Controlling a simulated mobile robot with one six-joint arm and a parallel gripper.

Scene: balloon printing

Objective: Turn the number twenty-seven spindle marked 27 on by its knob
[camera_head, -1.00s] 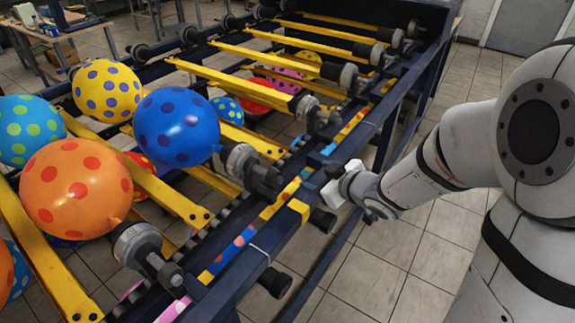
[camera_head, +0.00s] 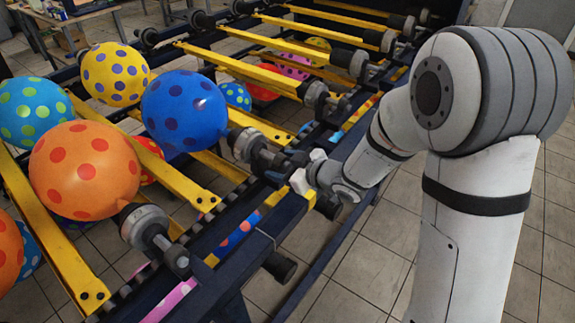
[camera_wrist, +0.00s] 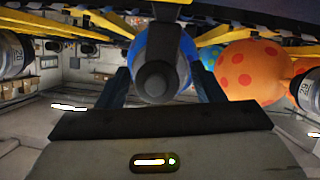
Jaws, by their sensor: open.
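The spindle with the blue, dark-spotted balloon (camera_head: 184,110) has a grey collar (camera_head: 246,145) and a dark knob end that points at my gripper (camera_head: 303,169). In the wrist view the round dark knob (camera_wrist: 156,80) faces the camera, centred between the two fingers of my gripper (camera_wrist: 165,88). The fingers are open, one on each side, with a gap visible around the knob. Whether either finger touches it I cannot tell. The knob hides most of its collar in the wrist view, and no number 27 can be read on it.
A neighbouring spindle (camera_head: 150,232) carries the orange red-spotted balloon (camera_head: 84,170). Another spindle (camera_head: 318,97) stands on the far side. Both flank my gripper in the wrist view. The dark blue frame rail (camera_head: 240,255) runs beneath. Tiled floor at the right is clear.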

